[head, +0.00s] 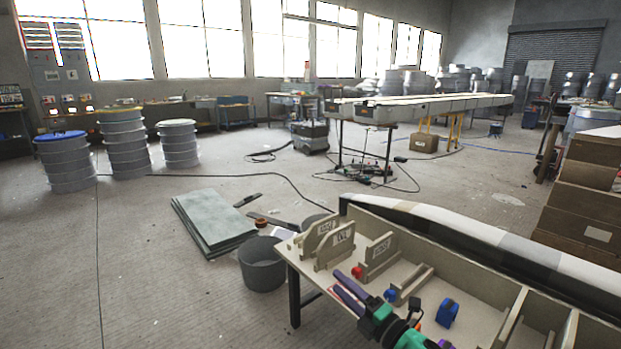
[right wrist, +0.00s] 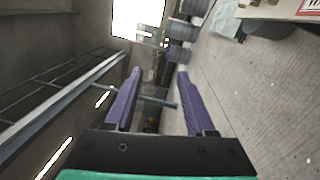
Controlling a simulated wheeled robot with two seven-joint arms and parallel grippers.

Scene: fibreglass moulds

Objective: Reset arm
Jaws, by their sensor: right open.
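My right gripper (head: 350,291) has two purple fingers and a green body, and it shows low in the head view, over the near left part of the mould table. In the right wrist view its fingers (right wrist: 158,103) stand apart with nothing between them. Beyond them are the floor, drums and a bright window. My left gripper is not in view.
The table (head: 292,262) holds a trough with labelled grey blocks (head: 375,257), a red knob (head: 356,272) and a blue tape roll (head: 447,313). Open floor lies further left.

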